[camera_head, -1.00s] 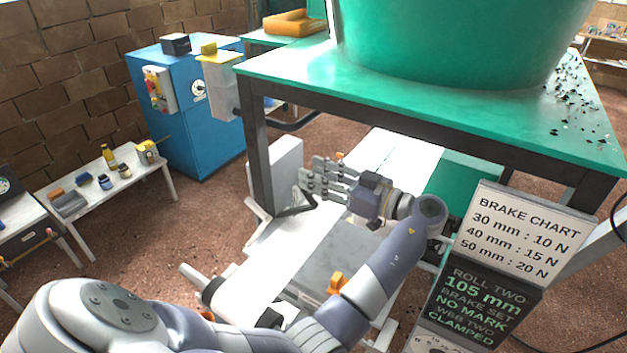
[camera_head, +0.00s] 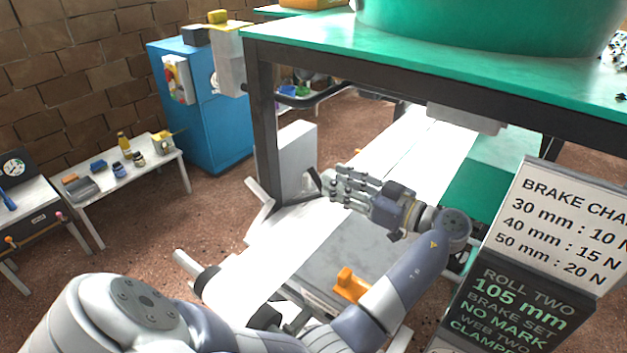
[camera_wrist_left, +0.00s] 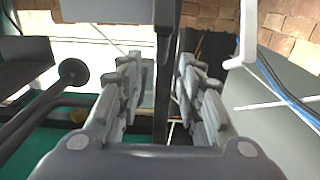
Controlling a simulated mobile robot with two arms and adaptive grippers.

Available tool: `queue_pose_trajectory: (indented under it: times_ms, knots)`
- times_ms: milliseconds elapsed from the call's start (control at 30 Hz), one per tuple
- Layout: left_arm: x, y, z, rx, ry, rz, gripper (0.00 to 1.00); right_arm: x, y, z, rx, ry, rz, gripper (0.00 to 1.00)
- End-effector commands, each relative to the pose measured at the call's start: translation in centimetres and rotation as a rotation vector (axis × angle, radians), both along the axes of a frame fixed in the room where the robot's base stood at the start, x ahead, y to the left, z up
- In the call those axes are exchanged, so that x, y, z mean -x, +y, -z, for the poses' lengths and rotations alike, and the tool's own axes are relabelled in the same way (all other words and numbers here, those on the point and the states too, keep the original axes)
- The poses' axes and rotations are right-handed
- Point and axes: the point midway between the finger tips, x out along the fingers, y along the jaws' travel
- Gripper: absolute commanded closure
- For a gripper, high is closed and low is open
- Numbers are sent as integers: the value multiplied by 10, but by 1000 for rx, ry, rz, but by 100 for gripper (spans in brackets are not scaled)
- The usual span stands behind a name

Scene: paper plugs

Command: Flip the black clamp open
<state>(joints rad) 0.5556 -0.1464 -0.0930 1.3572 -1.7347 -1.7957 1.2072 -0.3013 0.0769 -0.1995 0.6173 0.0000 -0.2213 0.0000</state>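My left gripper (camera_head: 342,186) reaches leftward over the white web below the green table, its fingers spread. In the left wrist view its two finger rows (camera_wrist_left: 160,92) stand apart, with nothing clearly held between them. A small black part (camera_head: 314,181), possibly the black clamp, shows just beyond the fingertips, beside the white box; I cannot tell its position or whether the fingers touch it. A dark rod with a round black knob (camera_wrist_left: 73,72) shows left of the fingers in the left wrist view. My right gripper is not in view.
A dark table leg (camera_head: 264,125) stands left of the hand under the green table (camera_head: 450,68). A white box (camera_head: 290,160) stands near the fingertips. An orange part (camera_head: 350,285) sits on the grey plate below my arm. The brake chart sign (camera_head: 570,225) is at right.

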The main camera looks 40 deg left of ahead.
Motion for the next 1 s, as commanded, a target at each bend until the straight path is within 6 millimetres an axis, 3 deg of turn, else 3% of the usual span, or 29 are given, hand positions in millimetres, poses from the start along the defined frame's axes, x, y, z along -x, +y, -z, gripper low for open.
queue_pose_trajectory:
  times_ms: [167, 500, 900, 933, 1000]
  knots:
    - [2, 13, -2, -2, 1, -1, 66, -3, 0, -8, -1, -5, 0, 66]
    - [7, 63, -2, -2, 2, 0, 66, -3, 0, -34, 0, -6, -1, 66]
    - [8, 75, 2, 0, 1, 1, 66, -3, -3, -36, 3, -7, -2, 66]
    - [8, 75, 2, 0, 1, 1, 68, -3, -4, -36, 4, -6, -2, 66]
    - [8, 74, 2, 0, 1, 1, 84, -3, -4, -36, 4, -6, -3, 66]
